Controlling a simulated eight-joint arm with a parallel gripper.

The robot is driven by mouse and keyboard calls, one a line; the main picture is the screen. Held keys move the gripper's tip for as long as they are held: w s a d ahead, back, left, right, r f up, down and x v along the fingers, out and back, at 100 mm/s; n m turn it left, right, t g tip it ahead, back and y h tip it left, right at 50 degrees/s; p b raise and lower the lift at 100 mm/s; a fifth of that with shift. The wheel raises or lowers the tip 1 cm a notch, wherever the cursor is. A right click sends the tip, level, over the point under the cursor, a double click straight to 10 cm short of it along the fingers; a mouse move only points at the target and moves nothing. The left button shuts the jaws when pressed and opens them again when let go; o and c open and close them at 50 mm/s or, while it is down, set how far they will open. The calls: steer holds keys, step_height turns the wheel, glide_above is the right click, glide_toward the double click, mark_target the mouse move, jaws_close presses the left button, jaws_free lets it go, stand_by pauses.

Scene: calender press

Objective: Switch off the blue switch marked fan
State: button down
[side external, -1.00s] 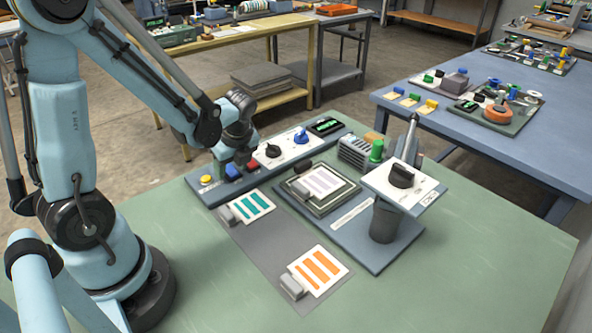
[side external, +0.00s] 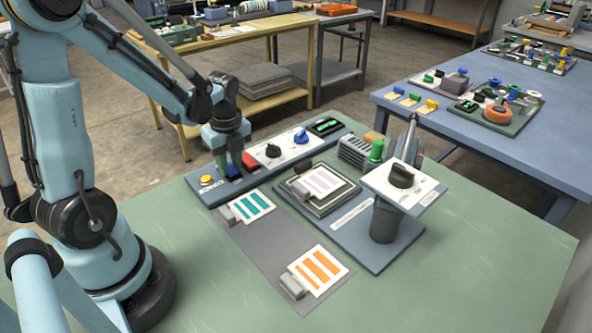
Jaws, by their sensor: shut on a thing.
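A long blue-grey control panel (side external: 215,193) lies along the back left edge of the green table. The blue switch (side external: 233,173) sits on it between a yellow button (side external: 206,180) and a red switch (side external: 251,162). My gripper (side external: 229,164) points down at the blue switch, its dark fingers shut on it and hiding most of it. A second blue control, a knob (side external: 301,137), stands farther right on a white plate beside a black knob (side external: 272,151). The label lettering is too small to read, and the switch's position cannot be told.
A lit green display (side external: 325,126) ends the panel. In front lie a framed printed card (side external: 320,188), a teal-striped card (side external: 250,206) and an orange-striped card (side external: 319,268). A tilted plate with a black knob (side external: 401,176) stands at right. The table's front is clear.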

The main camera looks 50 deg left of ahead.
steer(key=shift+a+h, duration=0.3)
steer(key=shift+h, duration=0.6)
steer(key=c, duration=0.9)
jaws_free()
steer(key=shift+r, duration=0.1)
steer(key=r, duration=1.2)
steer(key=shift+a, duration=0.2)
steer(key=d+n+t, duration=0.2)
steer(key=d+n, duration=0.3)
steer(key=n, duration=0.1)
steer(key=d+n+t, duration=0.2)
steer(key=d+n, duration=0.3)
steer(key=n, duration=0.1)
steer(key=d+f+n+t, duration=0.1)
steer(key=d+n+t, duration=0.2)
steer(key=d+n, duration=0.2)
steer(key=shift+s+d+n, duration=0.35)
steer(key=shift+d+n, duration=0.05)
steer(key=shift+n, duration=0.1)
